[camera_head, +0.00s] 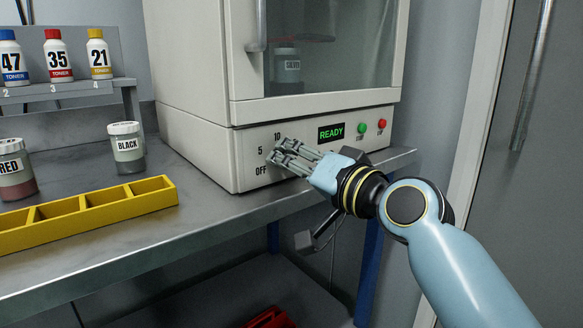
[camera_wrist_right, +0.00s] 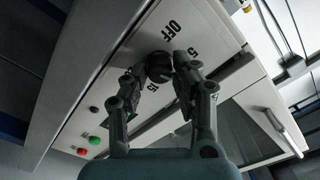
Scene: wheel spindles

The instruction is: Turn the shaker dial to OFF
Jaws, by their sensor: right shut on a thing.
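The shaker (camera_head: 200,100) is a large cream cabinet on the bench, with OFF, 5 and 10 printed on its lower front panel. My right gripper (camera_head: 280,156) is at these marks, its fingers pointing at the panel. The dark round dial (camera_wrist_right: 159,65) shows in the right wrist view between the two fingers, and my right gripper is shut on it. In the head view the fingers largely hide the dial. I cannot tell which mark it points to. My left gripper is not in view.
A lit READY display (camera_head: 331,133), a green button (camera_head: 362,128) and a red button (camera_head: 382,124) sit right of the dial. A yellow divided tray (camera_head: 150,199), a BLACK jar (camera_head: 126,147) and a RED jar (camera_head: 15,170) stand left on the bench. Toner bottles stand on a shelf behind.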

